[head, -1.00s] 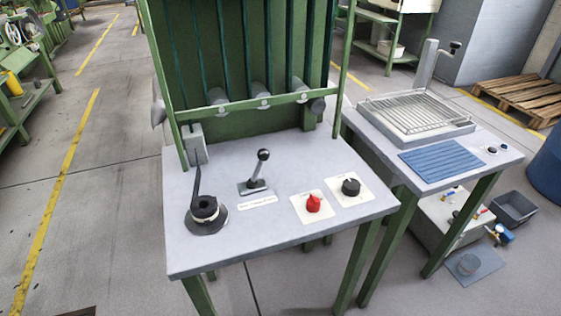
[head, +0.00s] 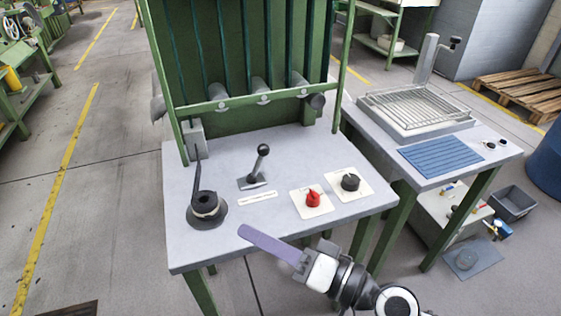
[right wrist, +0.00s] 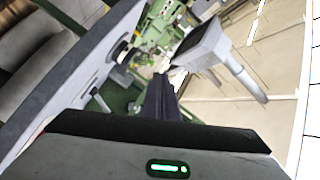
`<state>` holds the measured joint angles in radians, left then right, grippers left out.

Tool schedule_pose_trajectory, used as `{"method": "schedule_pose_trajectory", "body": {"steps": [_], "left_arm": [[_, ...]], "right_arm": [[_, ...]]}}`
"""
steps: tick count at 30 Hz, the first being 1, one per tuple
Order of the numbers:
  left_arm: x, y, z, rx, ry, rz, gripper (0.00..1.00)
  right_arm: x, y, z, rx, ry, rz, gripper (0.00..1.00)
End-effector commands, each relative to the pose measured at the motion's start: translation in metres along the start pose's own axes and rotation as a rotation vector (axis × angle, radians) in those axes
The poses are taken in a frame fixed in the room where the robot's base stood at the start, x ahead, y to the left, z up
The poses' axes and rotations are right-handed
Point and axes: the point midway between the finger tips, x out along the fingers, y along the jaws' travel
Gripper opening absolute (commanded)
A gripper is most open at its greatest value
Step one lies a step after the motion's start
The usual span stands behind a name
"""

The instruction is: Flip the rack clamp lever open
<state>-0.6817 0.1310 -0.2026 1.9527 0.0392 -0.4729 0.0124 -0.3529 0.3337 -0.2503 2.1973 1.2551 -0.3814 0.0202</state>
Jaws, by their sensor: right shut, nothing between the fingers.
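A short lever (head: 259,163) with a dark ball knob rises from a small grey plate on the grey bench top, tilted slightly to the right. A white label (head: 257,197) lies in front of it, its text too small to read. My right gripper (head: 246,233) comes in from the lower right, over the bench's front edge. It is shut and empty, with its long fingers pointing left. It is apart from the lever, in front of it. In the right wrist view the dark fingers (right wrist: 160,97) show together. My left gripper is not in view.
A red knob (head: 313,198) and a black knob (head: 350,182) sit right of the lever. A black spool-like part (head: 205,206) with a thin upright arm stands left. The green machine frame (head: 262,100) rises behind. A second bench carries a wire rack (head: 412,108).

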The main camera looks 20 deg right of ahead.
Motion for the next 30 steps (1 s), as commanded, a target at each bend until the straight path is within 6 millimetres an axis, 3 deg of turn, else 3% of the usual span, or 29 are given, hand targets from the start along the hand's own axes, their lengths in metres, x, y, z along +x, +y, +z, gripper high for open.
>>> {"method": "schedule_pose_trajectory", "body": {"steps": [3, 6, 9, 15, 25, 30], "left_arm": [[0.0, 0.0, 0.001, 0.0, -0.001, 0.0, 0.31], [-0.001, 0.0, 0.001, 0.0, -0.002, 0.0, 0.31], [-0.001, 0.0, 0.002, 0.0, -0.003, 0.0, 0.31], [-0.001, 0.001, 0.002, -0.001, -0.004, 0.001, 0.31], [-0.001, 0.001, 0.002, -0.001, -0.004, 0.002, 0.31], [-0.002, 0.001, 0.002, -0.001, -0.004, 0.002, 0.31]], "right_arm": [[0.001, 0.016, -0.062, 0.258, 0.235, -0.039, 0.0], [-0.007, 0.048, -0.102, 0.447, 0.407, -0.013, 0.0], [-0.017, 0.08, -0.126, 0.583, 0.532, 0.034, 0.0], [-0.029, 0.113, -0.141, 0.701, 0.643, 0.093, 0.0], [-0.03, 0.114, -0.142, 0.706, 0.649, 0.095, 0.0], [-0.019, 0.117, -0.149, 0.705, 0.649, 0.092, 0.0]]}}
